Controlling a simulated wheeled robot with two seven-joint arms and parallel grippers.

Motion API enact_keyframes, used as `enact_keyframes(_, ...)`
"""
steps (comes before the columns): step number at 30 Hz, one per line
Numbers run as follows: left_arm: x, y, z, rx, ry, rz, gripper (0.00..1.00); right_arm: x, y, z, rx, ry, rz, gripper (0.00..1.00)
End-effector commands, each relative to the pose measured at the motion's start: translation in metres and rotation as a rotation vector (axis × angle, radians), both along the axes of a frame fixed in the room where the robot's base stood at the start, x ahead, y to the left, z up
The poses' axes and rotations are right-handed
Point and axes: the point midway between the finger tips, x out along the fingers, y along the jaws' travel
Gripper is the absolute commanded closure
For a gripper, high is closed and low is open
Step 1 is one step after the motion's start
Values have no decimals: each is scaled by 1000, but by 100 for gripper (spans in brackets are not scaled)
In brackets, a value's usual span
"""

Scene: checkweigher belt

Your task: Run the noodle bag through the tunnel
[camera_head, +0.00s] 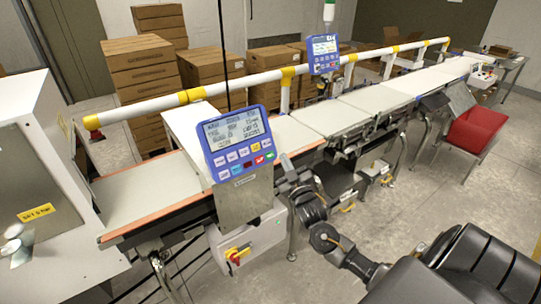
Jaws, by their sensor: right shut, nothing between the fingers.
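The tunnel (187,122) is a white housing across the belt, mostly behind a blue-framed control panel (237,145) with a screen and coloured buttons. The belt (145,190) is pale with orange edges and runs out of both sides of the tunnel. I see no noodle bag on the visible belt; the inside of the tunnel is hidden. My right gripper (285,163) is shut and empty, just right of the control panel and in front of the belt's near edge. My left gripper is not in view.
A white and yellow guard rail (260,79) runs along the far side. A second blue panel (323,52) stands farther down the line. A red bin (474,131) is at the right. Stacked cartons (140,70) stand behind. A white cabinet (40,180) abuts the left belt end.

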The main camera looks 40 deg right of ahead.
Motion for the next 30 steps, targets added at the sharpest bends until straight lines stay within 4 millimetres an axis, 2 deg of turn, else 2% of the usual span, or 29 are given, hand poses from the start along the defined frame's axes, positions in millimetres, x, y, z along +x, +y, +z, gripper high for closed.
enact_keyframes(5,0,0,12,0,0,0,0,-8,0,8,1,1,1,100)
enact_keyframes(18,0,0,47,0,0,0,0,-48,1,28,1,0,1,100)
enact_keyframes(30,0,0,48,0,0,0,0,-53,1,27,0,0,0,100)
